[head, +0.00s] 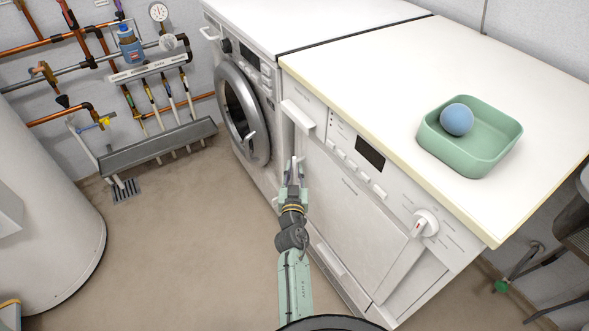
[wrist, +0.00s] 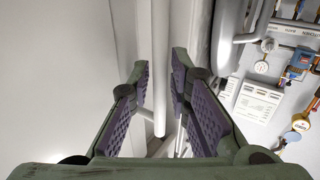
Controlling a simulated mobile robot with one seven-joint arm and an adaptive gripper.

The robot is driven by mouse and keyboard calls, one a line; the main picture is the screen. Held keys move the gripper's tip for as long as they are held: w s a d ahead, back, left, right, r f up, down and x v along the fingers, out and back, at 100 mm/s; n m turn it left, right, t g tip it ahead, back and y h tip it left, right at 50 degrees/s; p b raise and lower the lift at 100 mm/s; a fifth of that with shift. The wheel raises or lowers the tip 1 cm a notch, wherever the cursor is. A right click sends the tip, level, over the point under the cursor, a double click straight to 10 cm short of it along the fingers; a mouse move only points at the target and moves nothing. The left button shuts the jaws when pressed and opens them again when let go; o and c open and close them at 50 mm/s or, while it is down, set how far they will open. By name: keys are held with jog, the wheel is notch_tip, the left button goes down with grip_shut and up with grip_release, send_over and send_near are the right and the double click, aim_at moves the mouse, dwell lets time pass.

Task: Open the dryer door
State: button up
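Two white machines stand side by side; I cannot read which is the dryer. The right one has a flat front panel (head: 345,195) that looks closed, with a dark display and a knob (head: 425,223). The left one has a round grey-rimmed door (head: 241,113), also looking closed. My gripper (head: 294,176) is by the left edge of the right machine's front. In the wrist view my gripper (wrist: 161,62) is open, its purple-padded fingers on either side of a white upright bar (wrist: 160,105). I cannot tell whether the pads touch it.
A green tray (head: 480,163) with a blue ball (head: 457,119) sits on the white top of the right machine. Copper pipes and a grey trough (head: 160,146) line the back wall. A white tank (head: 50,210) stands at left. The floor between is clear.

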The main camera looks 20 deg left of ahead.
grip_shut()
dwell(0.6)
